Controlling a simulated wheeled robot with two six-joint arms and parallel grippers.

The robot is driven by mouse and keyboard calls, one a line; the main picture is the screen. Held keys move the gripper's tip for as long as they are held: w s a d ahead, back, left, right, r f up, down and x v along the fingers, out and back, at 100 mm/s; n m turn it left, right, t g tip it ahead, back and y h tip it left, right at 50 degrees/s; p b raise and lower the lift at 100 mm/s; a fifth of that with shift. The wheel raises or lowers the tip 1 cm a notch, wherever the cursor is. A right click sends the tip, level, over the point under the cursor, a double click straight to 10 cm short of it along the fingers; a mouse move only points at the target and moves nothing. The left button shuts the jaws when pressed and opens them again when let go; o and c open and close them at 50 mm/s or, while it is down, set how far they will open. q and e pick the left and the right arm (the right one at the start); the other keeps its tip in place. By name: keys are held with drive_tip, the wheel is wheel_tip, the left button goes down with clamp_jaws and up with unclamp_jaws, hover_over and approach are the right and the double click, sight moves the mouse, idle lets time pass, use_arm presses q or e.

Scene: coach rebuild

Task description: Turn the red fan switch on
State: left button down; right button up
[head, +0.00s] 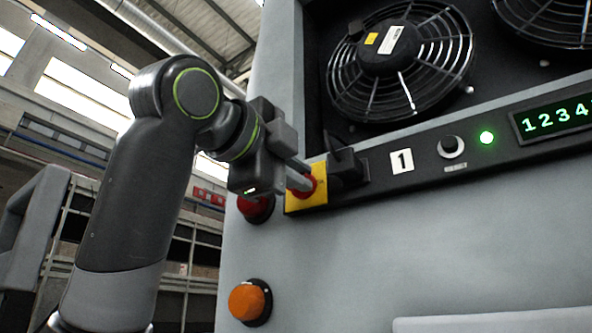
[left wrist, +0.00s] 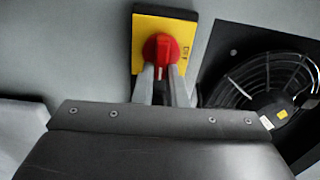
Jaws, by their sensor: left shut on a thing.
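The red fan switch (head: 308,187) is a rotary knob on a yellow plate (head: 292,203) at the left end of the dark panel strip. In the left wrist view the red knob (left wrist: 161,47) sits on the yellow plate (left wrist: 145,24), its handle lying between my fingers and roughly in line with them. My left gripper (head: 305,181) reaches the knob from the left and is shut on it. Its fingers also show in the left wrist view (left wrist: 161,74), one on each side of the handle. They partly hide the knob in the head view. My right gripper is not in view.
A caged fan (head: 398,60) is above the strip. A dark block (head: 347,167) stands out just right of the yellow plate. A black knob (head: 451,147), a lit green lamp (head: 487,138) and a display (head: 555,119) are further right. An orange button (head: 248,302) is below.

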use_arm(q)
drive_tip(key=shift+f+m, duration=0.1)
drive_tip(key=shift+m, duration=0.2)
drive_tip(key=c, duration=1.5)
unclamp_jaws()
drive_tip(key=shift+o, duration=0.2)
drive_tip(key=b+v, duration=0.7)
drive_tip(key=v, duration=1)
drive_tip(key=shift+s+b, duration=0.2)
drive_tip(key=shift+b, duration=0.2)
drive_tip(key=shift+a, duration=0.1)
